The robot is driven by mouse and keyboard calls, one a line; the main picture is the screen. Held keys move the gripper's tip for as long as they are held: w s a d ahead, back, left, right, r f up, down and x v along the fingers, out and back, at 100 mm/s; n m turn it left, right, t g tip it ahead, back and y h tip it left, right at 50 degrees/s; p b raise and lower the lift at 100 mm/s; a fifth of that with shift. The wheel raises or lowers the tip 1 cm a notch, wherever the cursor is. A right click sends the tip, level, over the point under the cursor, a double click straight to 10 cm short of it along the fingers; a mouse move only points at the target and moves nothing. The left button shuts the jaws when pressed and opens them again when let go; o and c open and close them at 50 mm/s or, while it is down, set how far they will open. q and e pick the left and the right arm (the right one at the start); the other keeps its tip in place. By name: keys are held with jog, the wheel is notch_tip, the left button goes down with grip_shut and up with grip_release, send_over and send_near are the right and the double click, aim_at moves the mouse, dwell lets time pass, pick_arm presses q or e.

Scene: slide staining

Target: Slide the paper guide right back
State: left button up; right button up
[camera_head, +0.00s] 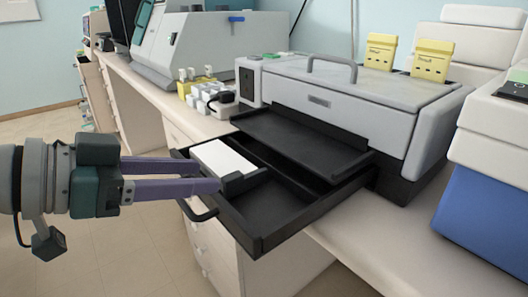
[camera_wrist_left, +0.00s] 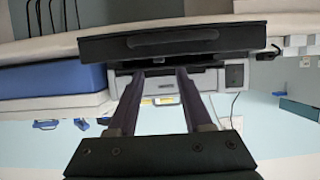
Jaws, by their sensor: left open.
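The black tray (camera_head: 261,240) is pulled out of the front of the grey machine (camera_head: 345,92). A stack of white paper (camera_head: 222,158) lies in its left part. The dark paper guide (camera_head: 245,181) stands along the right edge of the paper, apart from the tray's right wall. My left gripper (camera_head: 211,177) reaches in from the left, open and empty, with its purple fingers over the tray front. The fingertips are close to the guide; I cannot tell whether they touch it. In the left wrist view the open fingers (camera_wrist_left: 166,70) point at the tray front (camera_wrist_left: 105,48).
A dark upper tray (camera_head: 298,140) overhangs the rear of the pulled-out tray. A curved handle (camera_head: 200,213) sticks out from the tray front. A blue and white unit (camera_head: 492,215) stands at the right. Small white and yellow items (camera_head: 205,92) stand left of the machine.

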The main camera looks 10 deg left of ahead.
aim_at(233, 176)
pick_arm(q)
jog(key=x, duration=0.4)
jog(key=shift+f, duration=0.1)
grip_shut()
jog(key=shift+s, duration=0.1)
dwell(1.2)
